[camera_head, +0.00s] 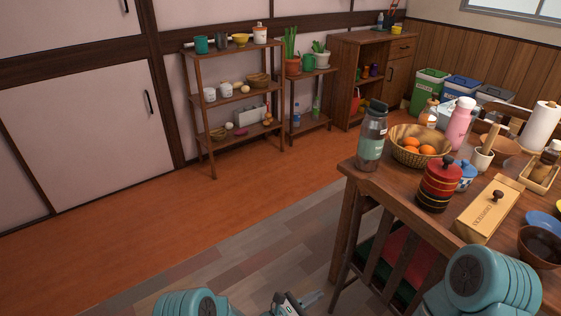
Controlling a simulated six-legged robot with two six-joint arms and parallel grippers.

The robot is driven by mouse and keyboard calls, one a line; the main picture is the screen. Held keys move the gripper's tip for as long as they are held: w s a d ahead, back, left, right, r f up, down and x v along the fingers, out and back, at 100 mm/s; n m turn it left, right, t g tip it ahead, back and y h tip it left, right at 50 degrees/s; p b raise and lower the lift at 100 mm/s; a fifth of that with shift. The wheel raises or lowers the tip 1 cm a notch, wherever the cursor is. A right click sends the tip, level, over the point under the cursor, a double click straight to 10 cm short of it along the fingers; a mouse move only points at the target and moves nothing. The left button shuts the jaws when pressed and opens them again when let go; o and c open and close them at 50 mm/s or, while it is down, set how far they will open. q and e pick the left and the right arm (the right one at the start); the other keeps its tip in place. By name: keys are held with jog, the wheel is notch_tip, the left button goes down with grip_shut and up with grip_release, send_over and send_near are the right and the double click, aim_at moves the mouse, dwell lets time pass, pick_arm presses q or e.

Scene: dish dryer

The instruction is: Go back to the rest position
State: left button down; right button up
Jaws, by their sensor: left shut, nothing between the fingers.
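My left gripper (312,298) shows only partly at the bottom middle edge of the head view. It is shut and empty, low in front of me, left of the dining table (346,192) and touching nothing that I can see. A teal part of my left arm stands left of it at the bottom edge. Teal parts of my right arm show at the bottom right, in front of the table's near side. My right gripper is not visible.
A chair (385,250) stands at the table's near left side. Shelves (205,95) line the back wall. The floor (190,215) on the left is clear.

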pick_arm(q)
jog(key=s+a+f+m+g+y, duration=0.35)
jog(key=s+m+g, duration=0.2)
jog(key=s, duration=0.45)
jog(key=s+a+f+m+g+y, duration=0.2)
jog(key=s+a+m+g, duration=0.4)
jog(key=s, duration=0.5)
jog(key=s+a+m+y, duration=0.55)
jog(key=a+m, duration=0.25)
jog(key=a, duration=0.2)
notch_tip(320, 180, up, 25)
jog(key=a+m+t+p, duration=0.1)
jog(key=m+t+p, duration=0.1)
jog(key=p, duration=1.9)
jog(key=shift+a+f+m, duration=0.2)
jog(key=shift+a+m, duration=0.1)
jog(key=shift+m, duration=0.25)
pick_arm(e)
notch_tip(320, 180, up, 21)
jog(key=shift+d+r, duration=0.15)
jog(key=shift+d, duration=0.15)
pick_arm(q)
jog(key=shift+s, duration=0.1)
